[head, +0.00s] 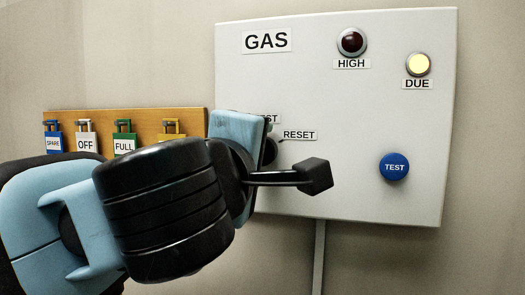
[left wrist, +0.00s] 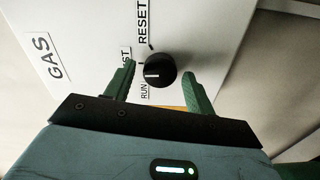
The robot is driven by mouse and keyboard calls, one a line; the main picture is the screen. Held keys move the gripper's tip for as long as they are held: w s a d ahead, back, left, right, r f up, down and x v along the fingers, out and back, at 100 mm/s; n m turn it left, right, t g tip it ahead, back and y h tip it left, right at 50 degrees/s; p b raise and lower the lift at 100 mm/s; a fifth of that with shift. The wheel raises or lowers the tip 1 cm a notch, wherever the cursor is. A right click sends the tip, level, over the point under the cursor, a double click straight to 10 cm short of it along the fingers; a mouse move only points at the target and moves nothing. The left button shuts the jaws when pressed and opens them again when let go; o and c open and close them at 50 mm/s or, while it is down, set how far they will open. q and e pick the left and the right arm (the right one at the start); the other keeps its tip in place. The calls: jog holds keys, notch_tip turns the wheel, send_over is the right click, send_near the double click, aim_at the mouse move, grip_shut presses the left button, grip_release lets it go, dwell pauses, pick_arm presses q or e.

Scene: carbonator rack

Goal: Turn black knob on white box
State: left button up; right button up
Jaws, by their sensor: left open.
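The white box (head: 345,120), labelled GAS, hangs on the wall. Its black knob (head: 270,151) is mostly hidden behind my left arm in the head view. In the left wrist view the black knob (left wrist: 159,70) shows clearly, with a white pointer line towards the picture's left, between the partly hidden TEST label and the RUN label. RESET stands above it. My left gripper (left wrist: 160,72) is open, its green fingers on either side of the knob. A gap shows on both sides; I cannot tell how deep the fingertips reach. My right gripper is not in view.
The box also carries a blue TEST button (head: 394,167), a dark red HIGH lamp (head: 351,42) and a lit yellow DUE lamp (head: 418,64). A wooden board (head: 150,122) with several coloured tags is at the left. A conduit (head: 319,255) runs down below the box.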

pick_arm(q)
jog(key=v, duration=0.6)
dwell(0.6)
